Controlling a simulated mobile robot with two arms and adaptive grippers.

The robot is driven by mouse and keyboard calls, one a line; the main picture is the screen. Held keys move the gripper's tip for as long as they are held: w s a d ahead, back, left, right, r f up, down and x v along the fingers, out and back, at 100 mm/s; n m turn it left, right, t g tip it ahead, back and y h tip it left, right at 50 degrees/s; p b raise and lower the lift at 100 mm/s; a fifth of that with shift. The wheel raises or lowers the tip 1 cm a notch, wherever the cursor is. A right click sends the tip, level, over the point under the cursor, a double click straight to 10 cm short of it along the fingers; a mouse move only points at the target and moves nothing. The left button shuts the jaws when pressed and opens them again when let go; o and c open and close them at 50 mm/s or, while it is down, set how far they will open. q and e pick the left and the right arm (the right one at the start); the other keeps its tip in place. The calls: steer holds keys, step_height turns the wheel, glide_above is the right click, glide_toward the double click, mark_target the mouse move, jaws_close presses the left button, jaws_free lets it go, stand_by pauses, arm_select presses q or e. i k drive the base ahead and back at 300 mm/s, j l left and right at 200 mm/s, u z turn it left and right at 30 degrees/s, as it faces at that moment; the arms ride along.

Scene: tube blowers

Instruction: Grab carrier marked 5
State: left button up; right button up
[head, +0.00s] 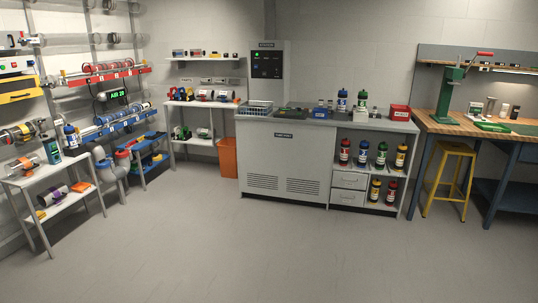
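A yellow-orange one (375,190) and a red one (391,192) stand on the lower level. Neither of my grippers is in view.
The grey counter (285,157) stands at the back, with drawers (349,181) beside the shelf. A yellow stool (449,180) and a workbench (510,139) are at the right. Small tables (50,181) and wall racks fill the left. The grey floor (270,250) in front is clear.

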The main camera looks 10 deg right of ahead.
mark_target(342, 96)
steer(key=i+l+z, duration=0.2)
steer(key=i+z, duration=0.2)
steer(key=i, duration=0.75)
steer(key=i+j+z, duration=0.15)
steer(key=i+z, duration=0.25)
steer(key=i, duration=0.7)
steer(key=i+z, duration=0.1)
steer(key=i, duration=1.1)
steer(key=i+j+z, duration=0.15)
steer(key=i, duration=1)
